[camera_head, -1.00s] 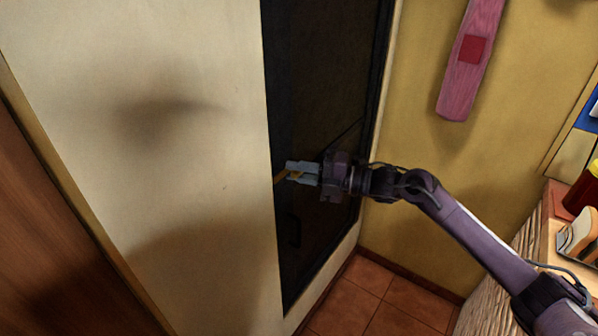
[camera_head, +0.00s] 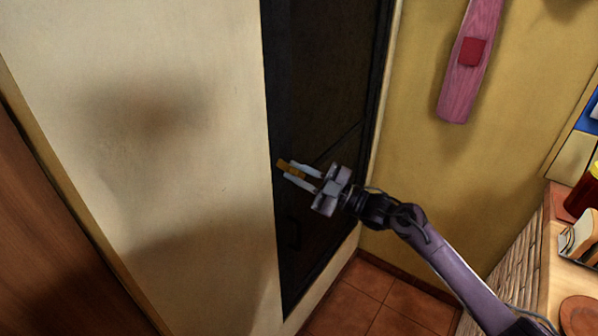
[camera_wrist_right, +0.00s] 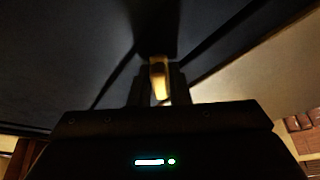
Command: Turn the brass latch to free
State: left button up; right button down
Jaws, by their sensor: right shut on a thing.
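The brass latch (camera_head: 287,167) is a small golden bar on the dark door (camera_head: 325,90), near the door's left edge in the head view. Its visible end tilts up to the left. My right gripper (camera_head: 302,176) is shut on the latch, with a finger on each side of it. In the right wrist view the latch (camera_wrist_right: 159,78) stands upright between the two dark fingers. The latch's base is hidden in the dark. My left gripper is not in view.
A cream wall (camera_head: 180,150) borders the door on the left. A yellow wall (camera_head: 440,180) is on the right, with a pink board (camera_head: 465,75) hung on it. A counter (camera_head: 570,265) with several items stands at the right. The tiled floor (camera_head: 365,300) below is clear.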

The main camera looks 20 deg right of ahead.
jog(key=m+t+p, duration=0.1)
jog(key=m, duration=0.2)
jog(key=m+t+h+p, duration=0.1)
jog(key=m, duration=0.2)
jog(key=shift+r+t, duration=0.1)
jog(key=shift+t, duration=0.3)
jog(key=shift+m+t+h+p, duration=0.5)
jog(key=shift+m+h+p, duration=0.1)
jog(key=shift+m, duration=0.7)
jog(key=shift+m+t+h+p, duration=0.5)
jog(key=shift+m+p, duration=0.1)
jog(key=shift+m, duration=1.1)
jog(key=c, duration=1.4)
grip_release()
jog(key=shift+c, duration=0.2)
